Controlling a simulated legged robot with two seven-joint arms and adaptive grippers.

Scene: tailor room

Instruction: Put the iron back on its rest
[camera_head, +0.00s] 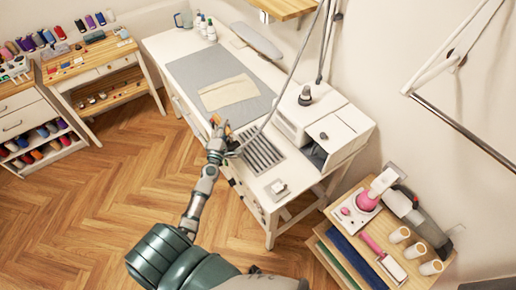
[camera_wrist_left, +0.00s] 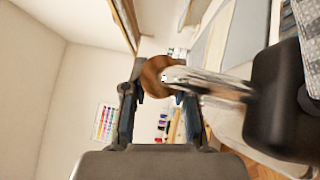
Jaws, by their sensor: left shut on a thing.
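My left gripper (camera_head: 217,128) is over the ironing table (camera_head: 188,67), between the grey mat and the slatted rest. In the left wrist view its two fingers (camera_wrist_left: 157,100) are shut on the brown wooden handle of the iron (camera_wrist_left: 157,76). A shiny metal part and a dark body extend to the right from the handle. In the head view only a small orange-brown bit of the iron shows at the fingertips; the gripper hides most of it. The dark slatted rest (camera_head: 262,153) is set in the tabletop, right of the gripper. My right gripper is out of view.
A beige cloth (camera_head: 229,91) lies on the grey mat (camera_head: 185,70). A white box unit (camera_head: 338,132) stands at the table's right end. A thin cable hangs from above near my gripper. A small wooden cart (camera_head: 330,250) with tools stands at lower right.

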